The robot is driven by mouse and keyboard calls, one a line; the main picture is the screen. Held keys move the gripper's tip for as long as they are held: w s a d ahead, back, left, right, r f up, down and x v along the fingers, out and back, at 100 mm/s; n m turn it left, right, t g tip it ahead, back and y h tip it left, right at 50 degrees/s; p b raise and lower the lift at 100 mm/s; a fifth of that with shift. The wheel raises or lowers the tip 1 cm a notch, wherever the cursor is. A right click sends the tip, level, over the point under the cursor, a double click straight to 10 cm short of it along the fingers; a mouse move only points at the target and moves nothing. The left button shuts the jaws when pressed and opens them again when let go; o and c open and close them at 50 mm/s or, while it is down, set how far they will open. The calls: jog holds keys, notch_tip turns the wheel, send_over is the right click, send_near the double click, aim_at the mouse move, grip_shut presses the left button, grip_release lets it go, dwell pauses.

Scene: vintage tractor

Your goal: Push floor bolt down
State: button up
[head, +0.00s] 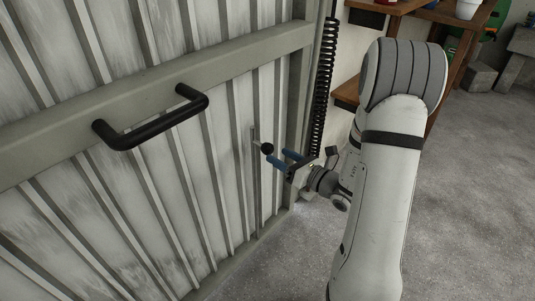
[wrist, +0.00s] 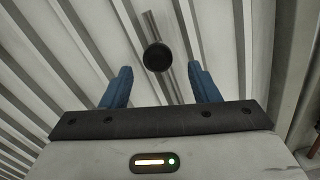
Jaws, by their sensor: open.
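The floor bolt is a thin vertical grey rod (head: 256,190) on the lower right part of the ribbed metal door, with a round black knob (head: 267,148) near its top. In the wrist view the knob (wrist: 157,57) lies a little beyond the fingertips and between their lines, with part of the rod (wrist: 152,25) behind it. My gripper (head: 282,159) is open and empty, with two blue fingers pointing at the door just right of the knob. The gripper also shows in the wrist view (wrist: 160,78). I cannot tell whether a finger touches the knob.
A black handle (head: 150,120) sticks out from the door's crossbar (head: 60,140) to the left. A black spring (head: 324,90) hangs by the door frame. Wooden shelves (head: 392,8) stand behind my arm. The concrete floor (head: 470,200) at the right is clear.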

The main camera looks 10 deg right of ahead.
aim_at(272, 151)
jog(key=b+x, duration=0.1)
jog(key=x, duration=0.6)
jog(key=shift+b, duration=0.3)
jog(key=shift+c, duration=0.2)
